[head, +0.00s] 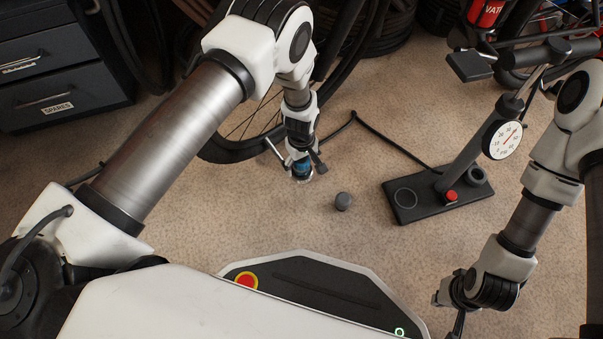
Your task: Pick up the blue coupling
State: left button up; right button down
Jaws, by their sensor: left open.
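The blue coupling (303,168) is a small blue piece with a pale, clear-looking lower rim, on or just above the floor near the middle of the head view. My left gripper (296,157) is directly over it, with its open fingers spread on either side. The gripper partly hides the coupling, and I cannot tell whether the fingers touch it. My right gripper (457,322) is low at the right, away from the coupling. It is cut by the bottom edge, and its opening does not show clearly.
A small dark grey cylinder (343,201) stands right of the coupling. A floor pump (404,205) with a gauge, a red piece (451,196) on its base and a black hose is further right. A bicycle wheel (228,148) is behind. A drawer cabinet (60,75) stands back left.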

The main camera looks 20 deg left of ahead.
pick_arm(q)
jog(key=shift+f, duration=0.1)
jog(key=c, duration=1.2)
jog(key=shift+c, duration=0.2)
jog(key=shift+r+p, duration=0.3)
jog(key=shift+p, duration=0.15)
notch_tip(320, 180, up, 3)
jog(key=p, duration=0.2)
jog(key=shift+r+p, duration=0.2)
jog(key=shift+p, duration=0.2)
jog(key=s+d+r+p, duration=0.1)
jog(key=s+d+p, duration=0.1)
jog(key=s+p, duration=1.3)
jog(key=p, duration=0.4)
jog(key=shift+s, duration=0.4)
